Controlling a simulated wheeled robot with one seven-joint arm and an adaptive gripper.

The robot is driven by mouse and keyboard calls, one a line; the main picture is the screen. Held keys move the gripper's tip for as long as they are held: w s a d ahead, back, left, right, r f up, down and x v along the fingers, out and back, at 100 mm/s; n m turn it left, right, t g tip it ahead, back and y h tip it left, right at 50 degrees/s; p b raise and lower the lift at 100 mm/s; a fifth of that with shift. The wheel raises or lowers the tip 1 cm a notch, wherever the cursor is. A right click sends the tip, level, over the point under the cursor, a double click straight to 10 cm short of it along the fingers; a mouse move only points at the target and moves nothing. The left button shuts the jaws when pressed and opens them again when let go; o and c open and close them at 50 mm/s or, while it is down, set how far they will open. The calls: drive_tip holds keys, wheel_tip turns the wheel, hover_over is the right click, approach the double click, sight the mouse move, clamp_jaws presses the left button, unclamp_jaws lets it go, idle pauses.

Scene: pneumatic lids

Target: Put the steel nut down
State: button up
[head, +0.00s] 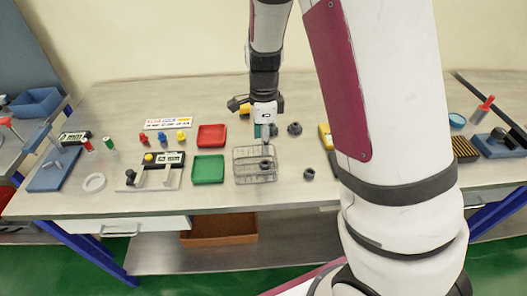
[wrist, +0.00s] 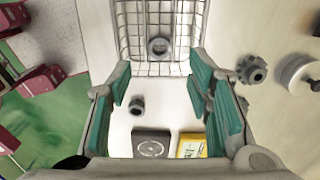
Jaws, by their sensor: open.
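My gripper (head: 265,130) points down just behind the wire basket (head: 237,170) in the head view. In the wrist view my gripper (wrist: 165,100) has its teal-padded fingers wide apart with nothing gripped. The wire basket's grid (wrist: 185,18) shows at the top there. A round grey piece with a hole, which looks like a nut (wrist: 159,45), lies in the basket; it is dark in the head view (head: 265,165). A smaller dark ring-like piece (wrist: 137,105) lies on the surface between the fingers. I cannot tell for certain which is the steel nut.
A dark gear-like piece (wrist: 251,69) lies right of the fingers in the wrist view. Another dark piece (head: 309,174) lies right of the basket. A green tray (head: 208,169) and a red tray (head: 211,135) stand left. The bench front left of centre has free room.

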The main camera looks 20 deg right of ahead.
drive_tip(key=s+a+r+n+t+y, duration=0.1)
drive_tip(key=s+r+n, duration=0.4)
drive_tip(key=r, duration=0.4)
drive_tip(key=s+a+r+n+t, duration=0.15)
drive_tip(key=s+r+n, duration=0.3)
drive_tip(key=r, duration=0.45)
drive_tip(key=s+r+n+t+h, duration=0.1)
drive_tip(key=s+r+n+t, duration=0.2)
drive_tip(key=s+n, duration=0.8)
drive_tip(key=shift+d+v, duration=0.3)
drive_tip(key=shift+v, duration=1.05)
drive_tip(key=shift+w+n, duration=0.1)
drive_tip(key=shift+n, duration=0.15)
